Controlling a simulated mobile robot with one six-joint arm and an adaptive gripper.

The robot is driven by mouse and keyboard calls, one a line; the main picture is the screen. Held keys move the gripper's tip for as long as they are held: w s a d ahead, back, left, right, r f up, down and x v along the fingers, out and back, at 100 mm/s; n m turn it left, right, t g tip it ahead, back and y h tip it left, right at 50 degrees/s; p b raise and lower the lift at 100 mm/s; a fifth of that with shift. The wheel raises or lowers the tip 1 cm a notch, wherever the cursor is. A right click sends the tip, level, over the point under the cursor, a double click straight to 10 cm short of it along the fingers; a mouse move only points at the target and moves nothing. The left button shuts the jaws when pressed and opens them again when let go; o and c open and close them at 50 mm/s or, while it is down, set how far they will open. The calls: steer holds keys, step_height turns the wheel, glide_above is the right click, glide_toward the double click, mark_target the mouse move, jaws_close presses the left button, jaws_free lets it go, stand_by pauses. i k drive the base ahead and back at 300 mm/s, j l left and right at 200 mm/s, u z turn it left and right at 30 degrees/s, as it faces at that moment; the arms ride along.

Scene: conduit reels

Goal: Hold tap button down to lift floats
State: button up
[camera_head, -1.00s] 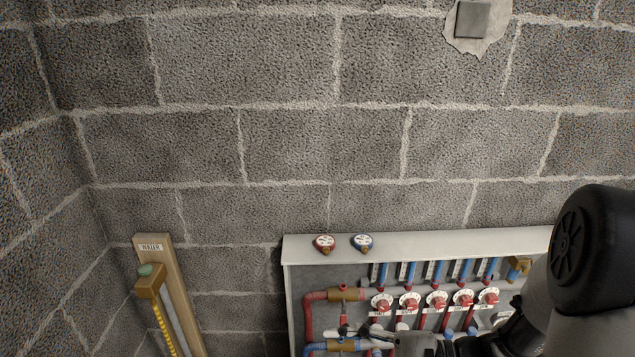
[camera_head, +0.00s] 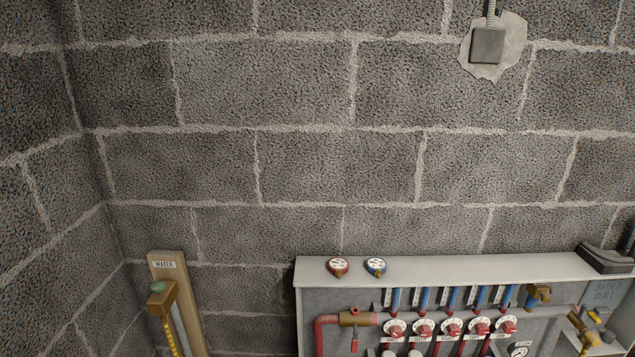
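A brass tap block (camera_head: 164,301) is fixed on a wooden board (camera_head: 190,322) labelled "WATER" at the lower left. A small greenish button or cap (camera_head: 158,287) sits on top of the block. A yellow hose with dark marks (camera_head: 171,338) hangs below it. Blue tubes (camera_head: 418,300), which may hold the floats, stand in a row inside the grey manifold cabinet at the lower right. Any floats are too small to make out. My gripper is not in view, and nothing shows touching the tap.
The pale cabinet top (camera_head: 470,268) carries a red gauge (camera_head: 338,266) and a blue gauge (camera_head: 376,266). A dark item (camera_head: 606,258) shows at its right end. Red-and-white dials (camera_head: 452,329) line up below the tubes. A grey box (camera_head: 487,45) is on the block wall.

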mark_target(157, 287)
steer(key=u, duration=1.35)
